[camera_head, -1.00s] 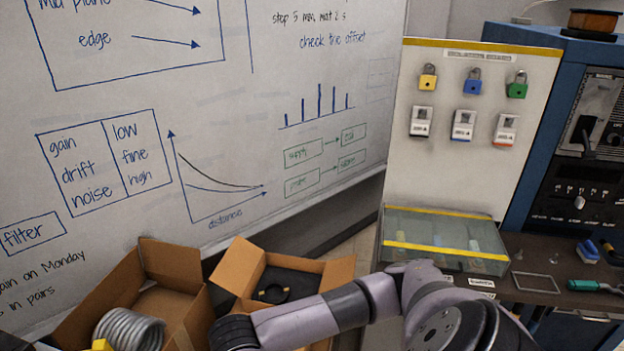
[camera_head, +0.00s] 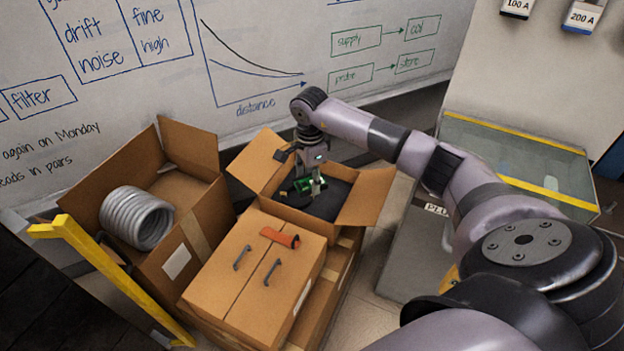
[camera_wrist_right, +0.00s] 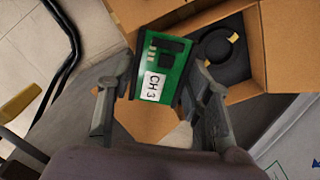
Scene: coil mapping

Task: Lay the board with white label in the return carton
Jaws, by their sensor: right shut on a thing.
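A green board with a white label reading CH 3 shows in the right wrist view (camera_wrist_right: 158,68). It is between the fingers of my right gripper (camera_wrist_right: 160,95), which is shut on it. In the head view the green board (camera_head: 305,185) hangs below the right gripper (camera_head: 314,180), over the open carton (camera_head: 262,160) with a dark lining. I cannot tell from the head view whether the board touches the lining. A dark ring with a yellow band (camera_wrist_right: 222,48) lies in the carton in the wrist view. My left gripper is not in view.
Another open carton (camera_head: 205,205) at the left holds a grey coiled hose (camera_head: 138,218). A closed carton (camera_head: 250,270) with dark handles stands in front, with an orange object (camera_head: 281,237) on top. A yellow rail (camera_head: 110,268) crosses the front left. A glass-topped case (camera_head: 520,165) is at the right.

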